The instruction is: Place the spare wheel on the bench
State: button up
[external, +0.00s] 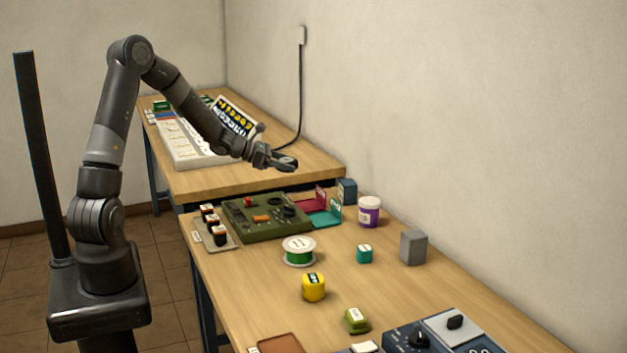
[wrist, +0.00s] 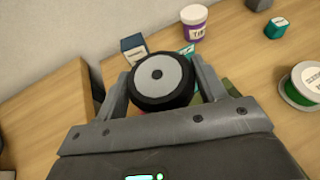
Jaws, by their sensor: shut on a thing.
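The spare wheel (wrist: 157,75), a dark tyre with a pale grey hub and a small dark centre, sits between the two fingers of my gripper (wrist: 162,88) in the wrist view. In the external view my gripper (external: 280,161) is raised at the end of the outstretched arm, over the region where the two wooden benches meet. The wheel is small and dark there and hard to tell from the fingers. The near bench (external: 255,283) has a wooden top with many things on it. The far bench (external: 225,183) stands behind it.
On the near bench are a green control panel (external: 262,226), red and teal bookends (external: 324,214), a purple tub (external: 369,212), a green-wire spool (external: 299,252), a yellow pot (external: 313,288) and a grey block (external: 413,247). Bare wood lies between them.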

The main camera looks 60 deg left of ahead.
jog(key=s+a+n+y, duration=0.3)
jog(key=s+a, duration=0.4)
jog(key=a, duration=0.4)
jog(key=n+y, duration=0.2)
jog(key=y, duration=0.1)
send_over(213, 176)
notch_tip(213, 176, down, 6)
jog(key=shift+d, duration=0.15)
jog(key=shift+f, duration=1.95)
jog(key=shift+f, duration=0.15)
jog(key=o, duration=1.1)
jog(key=shift+s, duration=0.1)
